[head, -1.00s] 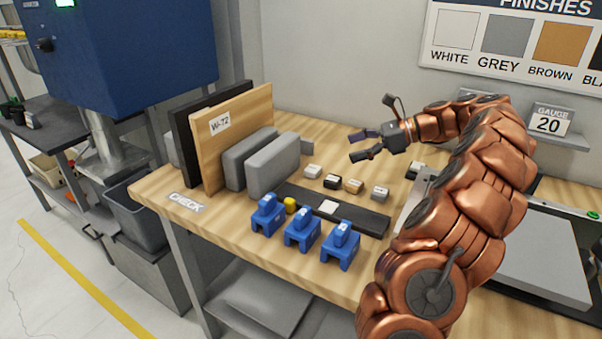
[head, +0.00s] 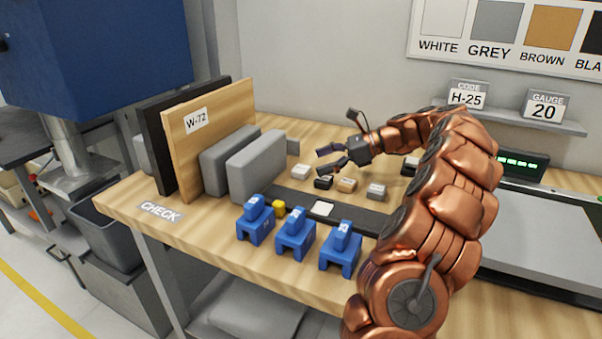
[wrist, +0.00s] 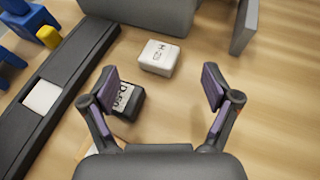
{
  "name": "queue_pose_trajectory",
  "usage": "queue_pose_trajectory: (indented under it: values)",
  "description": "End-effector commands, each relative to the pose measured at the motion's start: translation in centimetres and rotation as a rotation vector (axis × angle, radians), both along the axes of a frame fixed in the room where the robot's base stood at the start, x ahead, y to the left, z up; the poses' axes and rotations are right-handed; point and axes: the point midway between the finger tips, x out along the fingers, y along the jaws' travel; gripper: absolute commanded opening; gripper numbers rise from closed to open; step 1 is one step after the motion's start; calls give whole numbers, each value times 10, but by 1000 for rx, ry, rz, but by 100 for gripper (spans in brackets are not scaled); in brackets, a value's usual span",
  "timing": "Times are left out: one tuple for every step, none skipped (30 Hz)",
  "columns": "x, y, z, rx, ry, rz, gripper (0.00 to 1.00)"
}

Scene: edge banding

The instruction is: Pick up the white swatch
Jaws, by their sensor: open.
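The white swatch (head: 300,172) is a small block with a dark-lettered label on top, lying on the wooden bench at the left end of a row of swatches. In the wrist view the white swatch (wrist: 159,57) sits just beyond the fingertips, roughly centred between them. My gripper (head: 327,161) is open and empty, above the bench close to the right of the white swatch. In the wrist view my gripper (wrist: 160,84) has its fingers spread, with the black swatch (wrist: 126,101) partly behind the left finger.
Brown (head: 347,186) and grey (head: 376,191) swatches continue the row to the right. Grey blocks (head: 257,165) stand close to the left. A dark strip (head: 362,219) with a white square (head: 324,209) lies in front, then blue clamps (head: 296,236) and a small yellow piece (head: 279,208).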

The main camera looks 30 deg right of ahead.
Motion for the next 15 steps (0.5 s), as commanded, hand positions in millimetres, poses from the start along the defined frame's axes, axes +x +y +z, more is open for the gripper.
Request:
queue_pose_trajectory:
  values:
    - [1, 3, -2, 1, 1, 1, 88]
    - [2, 4, -3, 1, 1, 0, 88]
    - [4, 7, -4, 1, 1, -2, 88]
    - [6, 9, -6, 0, 1, -3, 88]
    - [7, 12, -7, 0, 1, -3, 88]
    - [9, 15, -9, -1, 1, -2, 88]
    - [11, 19, -11, -1, 1, -1, 88]
    - [13, 22, -13, 0, 2, -1, 88]
    - [16, 27, -15, 2, 3, 0, 88]
    - [18, 29, -17, 2, 3, 0, 88]
    - [20, 32, -19, 1, 3, -2, 88]
    - [22, 34, -20, 0, 4, -3, 88]
    - [23, 35, -21, 0, 4, -3, 88]
    - [23, 35, -21, -1, 4, -3, 88]
    - [24, 36, -21, -1, 4, -4, 88]
